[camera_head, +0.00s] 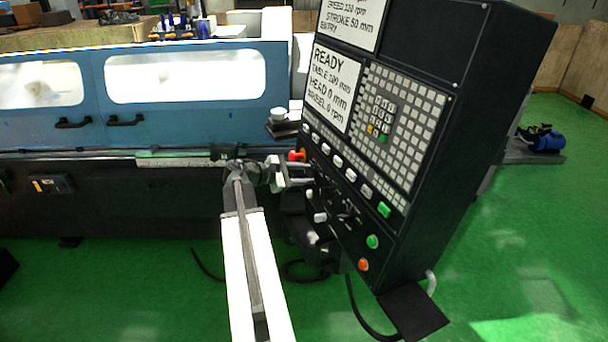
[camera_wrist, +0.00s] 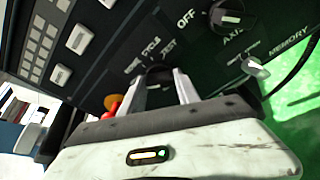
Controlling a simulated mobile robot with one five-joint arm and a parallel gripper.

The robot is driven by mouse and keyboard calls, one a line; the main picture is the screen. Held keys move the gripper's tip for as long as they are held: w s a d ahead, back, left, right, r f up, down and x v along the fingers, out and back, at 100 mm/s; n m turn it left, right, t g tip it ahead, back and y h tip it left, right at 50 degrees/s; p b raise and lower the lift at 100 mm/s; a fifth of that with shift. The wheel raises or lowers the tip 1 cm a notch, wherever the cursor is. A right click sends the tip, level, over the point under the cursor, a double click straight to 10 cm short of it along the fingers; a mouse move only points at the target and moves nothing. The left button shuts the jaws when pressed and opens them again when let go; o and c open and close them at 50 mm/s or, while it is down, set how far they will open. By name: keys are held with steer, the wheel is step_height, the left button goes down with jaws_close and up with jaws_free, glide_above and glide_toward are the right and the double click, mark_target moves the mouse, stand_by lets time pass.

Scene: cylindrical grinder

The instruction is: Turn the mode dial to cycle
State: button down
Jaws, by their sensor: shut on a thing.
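The mode dial (camera_wrist: 157,74) is a dark knob on the black control panel (camera_wrist: 195,70), partly hidden between my fingers in the wrist view. The word CYCLE is printed just above it, with other labels to either side that I cannot read fully. Which label the dial points to is not clear. My gripper (camera_wrist: 156,84) has a pale finger on each side of the dial and is shut on it. In the head view my gripper (camera_head: 298,174) reaches the left lower edge of the tilted panel (camera_head: 450,100); the dial itself cannot be made out there.
A red-orange button (camera_wrist: 112,103) is close to my left finger. A black knob (camera_wrist: 232,14) labelled OFF and AXIS and a light knob (camera_wrist: 256,68) near MEMORY are to the right. The blue grinder (camera_head: 190,90) stands behind; green floor (camera_head: 520,260) is open at right.

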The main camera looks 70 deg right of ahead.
steer(key=m+b, duration=0.1)
steer(key=m, duration=0.2)
steer(key=shift+f+m+h, duration=0.15)
steer(key=shift+m+h, duration=0.25)
steer(key=m+b, duration=0.1)
steer(key=m, duration=0.2)
steer(key=shift+h+b, duration=0.35)
steer(key=shift+h, duration=0.05)
steer(key=shift+m+h+b, duration=0.5)
steer(key=shift+m+b, duration=0.85)
steer(key=shift+m, duration=2.45)
steer(key=shift+g, duration=0.3)
steer(key=c, duration=0.9)
jaws_free()
